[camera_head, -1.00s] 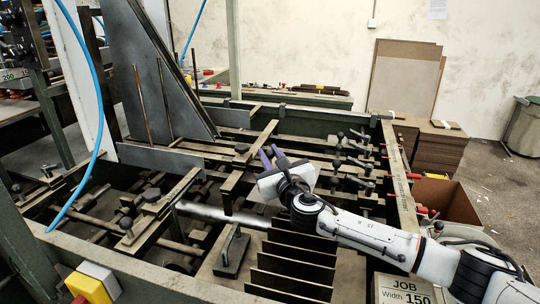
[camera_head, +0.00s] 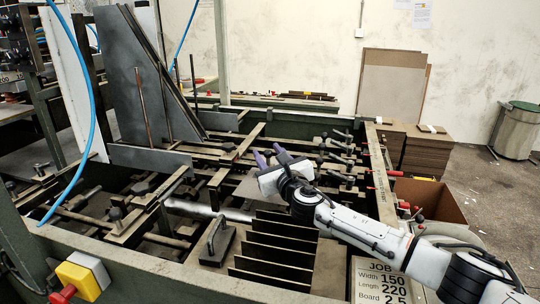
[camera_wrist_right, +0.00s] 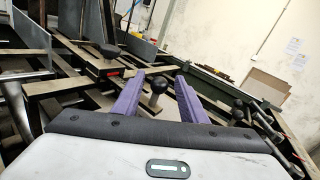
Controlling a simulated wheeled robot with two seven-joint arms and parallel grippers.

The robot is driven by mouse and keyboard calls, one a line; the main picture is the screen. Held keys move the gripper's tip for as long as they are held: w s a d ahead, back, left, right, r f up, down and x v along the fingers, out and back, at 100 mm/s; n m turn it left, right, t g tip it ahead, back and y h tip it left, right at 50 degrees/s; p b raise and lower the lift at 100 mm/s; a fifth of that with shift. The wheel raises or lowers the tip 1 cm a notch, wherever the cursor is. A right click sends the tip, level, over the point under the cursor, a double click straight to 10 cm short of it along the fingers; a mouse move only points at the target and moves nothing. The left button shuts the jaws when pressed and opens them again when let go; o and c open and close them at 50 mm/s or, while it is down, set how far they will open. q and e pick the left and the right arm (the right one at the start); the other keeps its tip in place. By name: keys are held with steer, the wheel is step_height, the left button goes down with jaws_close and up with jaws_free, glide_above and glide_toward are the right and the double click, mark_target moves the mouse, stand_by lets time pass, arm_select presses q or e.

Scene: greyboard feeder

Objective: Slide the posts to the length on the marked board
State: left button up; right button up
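The marked board (camera_head: 380,280) stands at the front right and reads JOB, Width 150, Length 220, Board 2.5. Thin upright posts rise by the grey plates at the back left, a brown one (camera_head: 143,105) and a dark one (camera_head: 193,80). My right gripper (camera_head: 271,154) is over the middle of the feeder, with purple fingers pointing away. In the wrist view the right gripper (camera_wrist_right: 160,78) is open. A black round knob on a short stem (camera_wrist_right: 158,86) shows between its fingers, with no visible contact. My left gripper is out of view.
Rails and crossbars (camera_head: 240,146) with black knobs fill the feeder frame. Dark upright plates (camera_head: 285,243) stand in front of my right arm. Clamp levers (camera_head: 340,160) line the right side. A blue hose (camera_head: 90,80) hangs at the left. A cardboard box (camera_head: 430,199) is at the right.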

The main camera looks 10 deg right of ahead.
steer(key=shift+s+d+p, duration=0.1)
steer(key=shift+s+d, duration=0.05)
steer(key=shift+s, duration=1.55)
steer(key=shift+s+d+p, duration=0.15)
steer(key=shift+s+d, duration=0.05)
steer(key=shift+s, duration=1.5)
steer(key=shift+s+d+p, duration=0.1)
steer(key=shift+s+d, duration=0.05)
steer(key=shift+s, duration=1.55)
